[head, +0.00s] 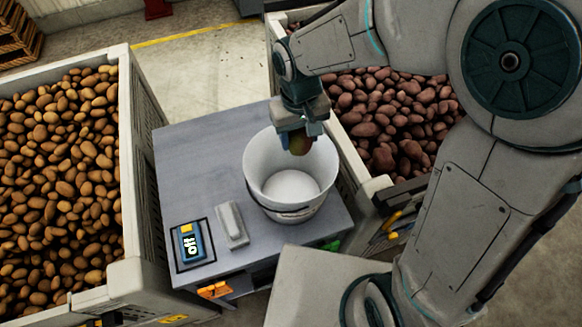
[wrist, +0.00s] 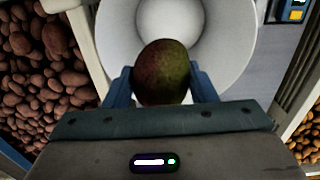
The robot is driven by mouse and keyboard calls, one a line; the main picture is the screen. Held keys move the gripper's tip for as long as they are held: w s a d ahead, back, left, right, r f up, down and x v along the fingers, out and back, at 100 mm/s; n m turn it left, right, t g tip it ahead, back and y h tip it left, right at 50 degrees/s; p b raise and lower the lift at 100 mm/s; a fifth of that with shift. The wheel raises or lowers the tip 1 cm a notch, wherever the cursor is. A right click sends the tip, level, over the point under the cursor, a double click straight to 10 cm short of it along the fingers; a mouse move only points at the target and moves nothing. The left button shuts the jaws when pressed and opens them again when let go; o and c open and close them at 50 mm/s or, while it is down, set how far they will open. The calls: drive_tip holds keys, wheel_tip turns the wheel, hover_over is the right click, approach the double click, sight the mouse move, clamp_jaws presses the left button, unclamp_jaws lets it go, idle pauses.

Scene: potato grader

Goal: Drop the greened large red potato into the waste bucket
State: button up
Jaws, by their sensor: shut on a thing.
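My gripper (head: 300,136) is shut on a large red potato (head: 300,143) with a greenish patch. In the wrist view the potato (wrist: 161,72) sits between the two blue fingers of my gripper (wrist: 163,84), dark red on the left and green on the right. The white waste bucket (head: 256,165) stands on the grey table, upright. The potato is over the far part of the bucket's opening, at about rim height or above; the exact height I cannot tell. In the wrist view the bucket (wrist: 236,50) lies behind the potato, and its visible floor looks empty.
A crate of brown potatoes (head: 60,170) stands left of the table (head: 185,150). A crate of red potatoes (head: 385,110) stands to the right, behind my arm. A blue device (head: 192,243) and a grey-white block (head: 232,224) lie on the table in front of the bucket.

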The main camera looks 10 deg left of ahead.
drive_tip(key=shift+s+f+b, duration=0.15)
drive_tip(key=shift+f+b, duration=0.3)
drive_tip(key=shift+f, duration=0.25)
wheel_tip(320, 180, down, 4)
drive_tip(key=b, duration=0.3)
drive_tip(key=shift+f, duration=0.25)
drive_tip(key=o, duration=1.1)
drive_tip(key=shift+o, duration=0.2)
wheel_tip(320, 180, up, 14)
drive_tip(key=shift+a+f+b, duration=0.1)
drive_tip(key=shift+a+b, duration=0.05)
drive_tip(key=shift+b, duration=0.65)
